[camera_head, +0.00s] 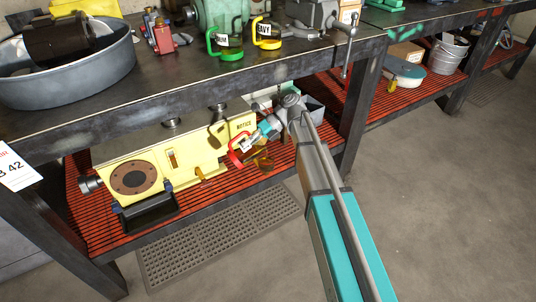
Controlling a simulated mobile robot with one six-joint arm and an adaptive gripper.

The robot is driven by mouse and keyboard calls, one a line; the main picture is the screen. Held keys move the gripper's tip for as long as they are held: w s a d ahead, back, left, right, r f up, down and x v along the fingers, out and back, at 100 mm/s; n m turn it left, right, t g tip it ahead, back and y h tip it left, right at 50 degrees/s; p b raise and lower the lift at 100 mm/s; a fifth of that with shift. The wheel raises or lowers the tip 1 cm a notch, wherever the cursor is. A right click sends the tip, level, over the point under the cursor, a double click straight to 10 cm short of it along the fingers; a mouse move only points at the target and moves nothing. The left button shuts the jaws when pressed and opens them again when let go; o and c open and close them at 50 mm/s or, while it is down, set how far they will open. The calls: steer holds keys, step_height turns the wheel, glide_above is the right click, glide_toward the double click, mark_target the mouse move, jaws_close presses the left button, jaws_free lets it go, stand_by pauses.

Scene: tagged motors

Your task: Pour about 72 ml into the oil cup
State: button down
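A yellow machine (195,155) with a round dark flange and a NOTICE label lies on the red slatted lower shelf. My gripper (256,136) is at its right end, small in view, and seems shut on a red-rimmed jug (235,156) with a white label. The jug looks tilted in front of the machine. Amber-coloured glass (265,163) shows just right of and below it; I cannot tell whether it is part of the jug. Small dark cup-like fittings (171,123) sit on the machine's top. I cannot tell which part is the oil cup, nor see any stream or liquid level.
The bench top (180,80) overhangs the machine closely, and its leg (361,110) stands right of my arm. A green-handled jug (225,45) and a yellow-handled HEAVY jug (267,35) stand on top, beside a grey basin (75,90). The floor in front is clear apart from a mat (215,240).

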mark_target(243, 148)
steer(key=shift+w+d+r+g+y+b, duration=0.2)
steer(key=shift+d+r+g+y+b, duration=0.2)
steer(key=shift+y+b, duration=0.3)
stand_by(1.5)
steer(key=shift+s+a, duration=0.1)
steer(key=shift+a, duration=0.05)
steer(key=shift+s+a+f+t+h+p, duration=0.1)
steer(key=shift+s+a+t+h+p, duration=0.15)
steer(key=shift+p, duration=0.25)
steer(key=shift+a+t+h+p, duration=0.1)
steer(key=shift+t+h+p, duration=0.05)
steer(key=shift+h+p, duration=0.25)
steer(key=shift+s+a+t+h+p, duration=0.15)
steer(key=shift+a+t+h+p, duration=0.3)
steer(key=shift+p, duration=0.6)
steer(key=shift+d+f, duration=0.2)
steer(key=shift+f, duration=0.05)
steer(key=shift+a+r+h+p, duration=0.1)
steer(key=shift+r+h+p, duration=0.1)
steer(key=shift+h+p, duration=0.15)
steer(key=shift+s+a+f+t+h+p, duration=0.1)
steer(key=shift+a+f+t+h+p, duration=0.05)
steer(key=shift+f+t+h+p, duration=0.15)
steer(key=shift+s+a+f+t+h+p, duration=0.1)
steer(key=shift+f+t+h, duration=0.05)
steer(key=shift+f+h, duration=0.2)
steer(key=shift+a+f+t+h, duration=0.2)
steer(key=shift+f+t+h, duration=0.15)
steer(key=shift+f, duration=0.35)
